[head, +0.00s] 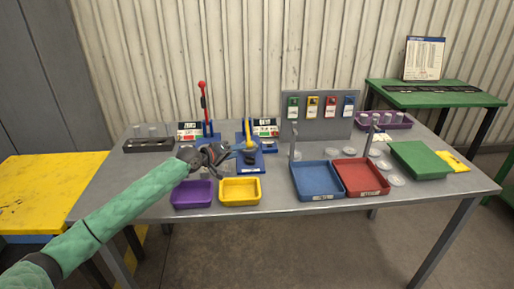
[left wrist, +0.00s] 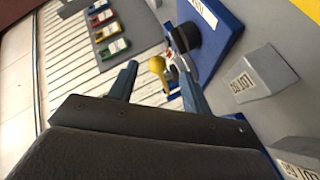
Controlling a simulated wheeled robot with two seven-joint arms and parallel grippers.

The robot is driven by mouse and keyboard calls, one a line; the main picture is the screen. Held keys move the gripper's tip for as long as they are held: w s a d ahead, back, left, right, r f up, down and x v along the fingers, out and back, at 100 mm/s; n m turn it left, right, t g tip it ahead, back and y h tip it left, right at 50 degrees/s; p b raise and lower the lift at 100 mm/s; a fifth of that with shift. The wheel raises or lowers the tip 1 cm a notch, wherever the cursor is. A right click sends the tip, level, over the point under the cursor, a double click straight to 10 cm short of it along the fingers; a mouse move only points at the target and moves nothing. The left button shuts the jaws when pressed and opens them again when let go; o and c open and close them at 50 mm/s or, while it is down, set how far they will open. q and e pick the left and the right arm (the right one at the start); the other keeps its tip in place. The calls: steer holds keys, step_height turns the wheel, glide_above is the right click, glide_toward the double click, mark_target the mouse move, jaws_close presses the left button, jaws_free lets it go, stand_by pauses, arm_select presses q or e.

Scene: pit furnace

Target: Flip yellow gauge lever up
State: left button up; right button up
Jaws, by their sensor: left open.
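The yellow gauge lever (head: 239,147) is on the blue-based gauge (head: 251,168) left of the table's middle. In the left wrist view, its yellow round knob (left wrist: 157,65) shows between and beyond my fingers, with a short yellow stem. My left gripper (head: 228,152) is open and empty, just left of this lever and close to it. Its two blue-grey fingers also show in the left wrist view (left wrist: 156,86); I cannot tell whether either touches the lever. A black round part (left wrist: 186,36) sits on the blue base. My right gripper is not in view.
A second gauge with a raised red lever (head: 203,100) stands behind and left. Purple (head: 192,205) and yellow (head: 240,202) bins are in front. Blue (head: 318,195) and red (head: 362,192) trays lie right. A grey tag board (head: 321,128) stands behind. Grey labelled blocks (left wrist: 263,72) are near the gauge.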

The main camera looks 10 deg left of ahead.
mark_target(247, 143)
arm_select(q)
steer(key=shift+w+a+r+n, duration=0.15)
steer(key=shift+w+a+n, duration=0.2)
steer(key=shift+w, duration=0.2)
steer(key=shift+w+r+t, duration=0.15)
steer(key=shift+w+t, duration=0.05)
steer(key=shift+t, duration=0.1)
steer(key=shift+w+d, duration=0.2)
steer(key=shift+w, duration=0.05)
steer(key=p+x, duration=0.1)
steer(key=x, duration=0.4)
steer(key=shift+w+d, duration=0.2)
steer(key=shift+w, duration=0.05)
steer(key=shift+w+d+f+p, duration=0.3)
steer(key=shift+w+d, duration=0.05)
steer(key=shift+w, duration=0.05)
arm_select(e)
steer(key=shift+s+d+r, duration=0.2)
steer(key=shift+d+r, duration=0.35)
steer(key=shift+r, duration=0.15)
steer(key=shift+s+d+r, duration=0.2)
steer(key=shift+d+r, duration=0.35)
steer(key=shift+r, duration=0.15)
arm_select(q)
jaws_close()
